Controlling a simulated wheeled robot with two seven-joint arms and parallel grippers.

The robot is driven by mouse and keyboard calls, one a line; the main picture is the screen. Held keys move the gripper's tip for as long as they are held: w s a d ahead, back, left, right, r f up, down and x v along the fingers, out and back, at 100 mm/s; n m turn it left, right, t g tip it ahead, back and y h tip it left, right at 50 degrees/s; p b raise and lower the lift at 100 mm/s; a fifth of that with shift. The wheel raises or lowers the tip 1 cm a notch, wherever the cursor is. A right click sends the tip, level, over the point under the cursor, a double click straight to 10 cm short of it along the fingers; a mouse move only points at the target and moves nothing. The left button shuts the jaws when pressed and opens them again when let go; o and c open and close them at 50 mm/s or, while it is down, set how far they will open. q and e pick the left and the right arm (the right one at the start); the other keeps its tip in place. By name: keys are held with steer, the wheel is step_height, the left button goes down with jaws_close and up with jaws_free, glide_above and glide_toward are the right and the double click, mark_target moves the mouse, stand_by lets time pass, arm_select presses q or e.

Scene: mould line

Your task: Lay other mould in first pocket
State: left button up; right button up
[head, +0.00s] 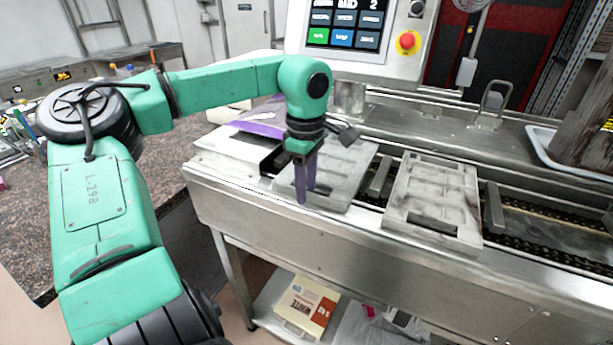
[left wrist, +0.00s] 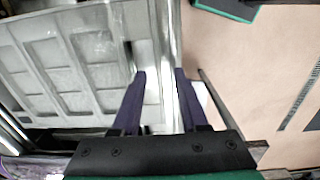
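Two grey rectangular moulds with recessed cells lie on the steel conveyor in the head view. The left mould (head: 347,183) is partly behind my left gripper (head: 306,192); the right mould (head: 432,190) lies apart from it to the right. Both reach over the front rail. My left gripper points down at the left mould's front part, its purple fingers overlapping in the head view. In the left wrist view the fingers (left wrist: 160,74) are apart, with a mould (left wrist: 85,60) left of them and its edge near the left finger. Contact cannot be told. My right gripper is not in view.
Cross bars (head: 495,207) stand up from the dark conveyor chain. A control panel (head: 350,40) with a red button rises behind. A purple packet (head: 258,118) lies at the conveyor's left end. A white tray (head: 545,150) with a brown block stands at far right. Boxes (head: 305,305) sit below.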

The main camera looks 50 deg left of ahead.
arm_select(q)
step_height(320, 180, up, 15)
steer(key=shift+s+f, duration=0.15)
steer(key=shift+f, duration=0.05)
steer(key=shift+f, duration=0.1)
stand_by(1.0)
